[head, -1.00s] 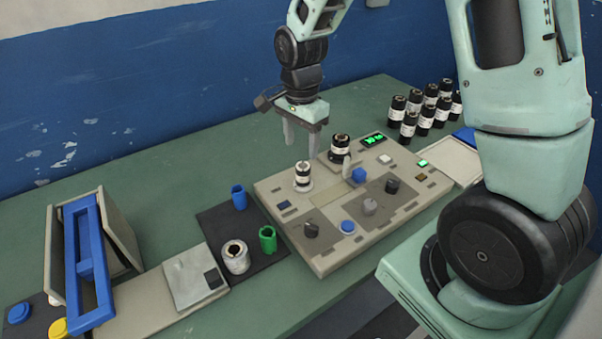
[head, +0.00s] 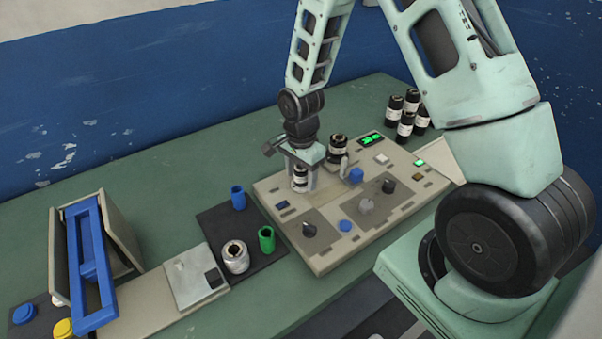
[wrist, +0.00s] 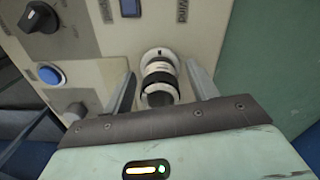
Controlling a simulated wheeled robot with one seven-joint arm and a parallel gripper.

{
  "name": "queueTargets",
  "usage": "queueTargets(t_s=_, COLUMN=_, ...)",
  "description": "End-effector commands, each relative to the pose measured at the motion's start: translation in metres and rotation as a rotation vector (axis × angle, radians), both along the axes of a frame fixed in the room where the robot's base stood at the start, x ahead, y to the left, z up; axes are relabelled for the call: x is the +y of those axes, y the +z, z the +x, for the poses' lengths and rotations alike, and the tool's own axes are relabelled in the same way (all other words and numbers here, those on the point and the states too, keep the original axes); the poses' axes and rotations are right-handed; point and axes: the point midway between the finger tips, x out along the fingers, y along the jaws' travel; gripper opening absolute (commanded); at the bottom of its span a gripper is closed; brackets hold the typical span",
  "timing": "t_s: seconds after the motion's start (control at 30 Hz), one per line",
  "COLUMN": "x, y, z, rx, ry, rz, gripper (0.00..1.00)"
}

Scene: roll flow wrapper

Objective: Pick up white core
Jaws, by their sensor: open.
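My gripper (head: 304,178) is open and lowered over the left rear of the machine panel. Its fingers stand on either side of a small black-and-white cylinder (head: 299,181). In the wrist view this cylinder (wrist: 158,78) has a white band and dark end, stands on a pale round base, and sits between the fingers with gaps showing on both sides. A wider white core (head: 236,261) with a dark opening stands on the dark mat, well to the left of my gripper.
A blue core (head: 238,198) and a green core (head: 266,241) stand near the white one on the mat (head: 212,222). Another black-and-white roll (head: 337,150) stands close to the right of my gripper. Knobs and buttons stick up from the panel (head: 325,255). Several rolls stand at back right.

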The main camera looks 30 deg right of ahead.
Motion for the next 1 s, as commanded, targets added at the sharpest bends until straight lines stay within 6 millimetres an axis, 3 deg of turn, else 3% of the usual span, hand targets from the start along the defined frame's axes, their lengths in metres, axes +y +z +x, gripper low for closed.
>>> queueTargets(t_s=0.13, x=0.0, y=0.0, z=0.0, rx=-0.001, ry=0.0, rz=0.0, gripper=0.58)
queueTargets(t_s=0.3, x=0.0, y=0.0, z=0.0, rx=0.0, ry=0.0, rz=0.0, gripper=0.11)
queueTargets(t_s=0.67, x=0.0, y=0.005, z=0.001, rx=-0.002, ry=0.0, rz=-0.001, gripper=0.1)
queueTargets(t_s=1.0, x=0.0, y=0.063, z=0.002, rx=-0.007, ry=0.001, rz=-0.002, gripper=0.1)
